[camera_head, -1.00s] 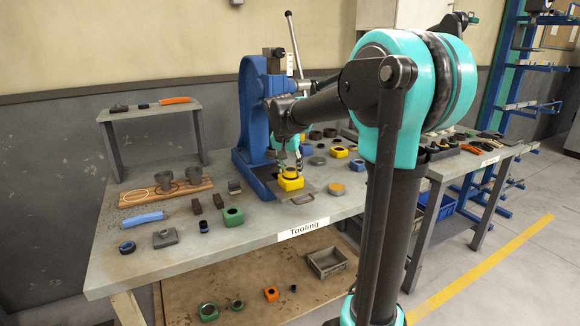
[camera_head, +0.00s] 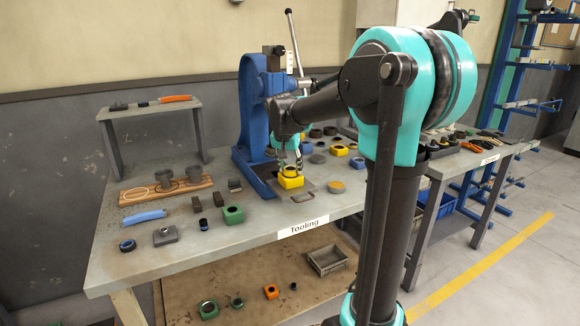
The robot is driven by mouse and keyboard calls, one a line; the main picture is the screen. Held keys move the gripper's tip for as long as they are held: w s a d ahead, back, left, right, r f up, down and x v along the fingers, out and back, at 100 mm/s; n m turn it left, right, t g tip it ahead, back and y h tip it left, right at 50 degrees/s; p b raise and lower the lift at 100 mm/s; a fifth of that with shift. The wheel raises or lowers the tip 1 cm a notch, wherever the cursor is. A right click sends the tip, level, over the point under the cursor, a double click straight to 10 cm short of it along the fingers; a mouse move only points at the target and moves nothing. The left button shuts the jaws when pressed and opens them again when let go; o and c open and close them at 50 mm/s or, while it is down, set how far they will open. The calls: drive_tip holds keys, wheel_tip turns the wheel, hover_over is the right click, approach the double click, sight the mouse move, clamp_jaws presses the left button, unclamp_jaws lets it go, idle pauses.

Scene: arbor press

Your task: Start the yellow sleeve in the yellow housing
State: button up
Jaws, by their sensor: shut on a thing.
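The yellow housing (camera_head: 291,183) is a small block on the metal plate at the front of the blue arbor press (camera_head: 252,115). My gripper (camera_head: 291,165) points down directly over the housing, its fingertips close to the housing's top. It is shut on the yellow sleeve (camera_head: 290,170), a small ring at the top of the housing. The sleeve is tiny here and partly hidden by the fingers. I cannot tell whether it sits in the bore or just on or above it.
A green block (camera_head: 233,215) and several small parts stand left of the press. Another yellow block (camera_head: 357,163) and several rings stand to the right. A low shelf stand (camera_head: 150,112) is at the back left. The bench front has some clear room.

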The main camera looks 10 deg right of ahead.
drive_tip(key=shift+f, duration=0.1)
drive_tip(key=o, duration=1.4)
drive_tip(key=v, duration=1.2)
drive_tip(key=s+d+f+n+y, duration=0.1)
drive_tip(key=s+d+f+n, duration=0.1)
drive_tip(key=s+f, duration=1.1)
drive_tip(key=s+d+f+n+y, duration=0.1)
drive_tip(key=s+d+f+n, duration=0.2)
drive_tip(key=s+f, duration=0.9)
wheel_tip(320, 180, down, 5)
drive_tip(key=shift+s+d+f, duration=0.2)
drive_tip(key=shift+s+d, duration=0.15)
drive_tip(key=shift+d, duration=0.3)
